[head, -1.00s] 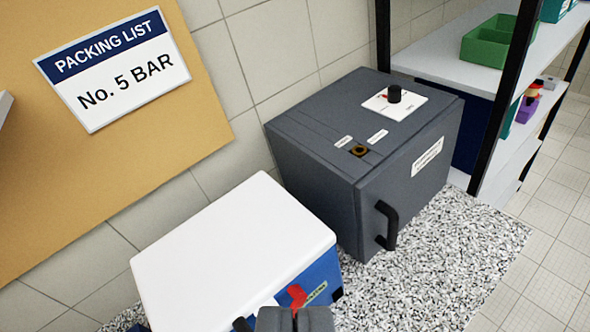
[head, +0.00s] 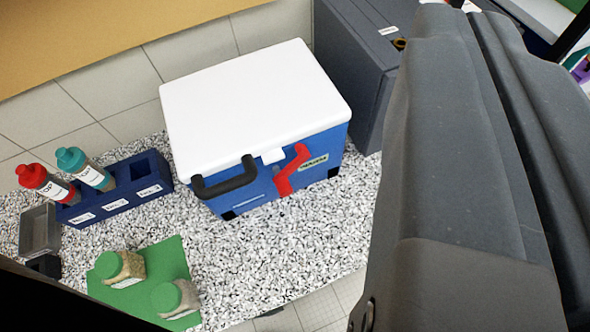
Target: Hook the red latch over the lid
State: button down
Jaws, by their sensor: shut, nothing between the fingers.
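A blue cool box (head: 240,196) with a white lid (head: 255,95) stands on the speckled counter, lid down. The red latch (head: 292,170) is on the box's front face, tilted with its upper end to the right. That end is close under the lid's edge, beside a small white tab (head: 273,156) that hangs from the lid; I see it apart from the tab. A black handle (head: 225,180) is at the left of the front. My gripper (head: 458,12) is large and dark grey in the right foreground, shut and empty, to the right of the box and well apart from the latch.
A dark grey machine (head: 352,60) stands close behind the box at right. A navy rack (head: 122,190) with red-capped and teal-capped bottles is at left. Green-lidded jars (head: 118,266) stand on a green mat (head: 170,258) in front. Speckled counter (head: 250,255) is clear before the box.

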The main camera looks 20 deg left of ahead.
aim_at(282, 183)
jog(key=u, duration=0.75)
jog(key=k, duration=1.25)
jog(key=z, duration=0.65)
jog(key=i, duration=1)
jog(key=u, duration=0.05)
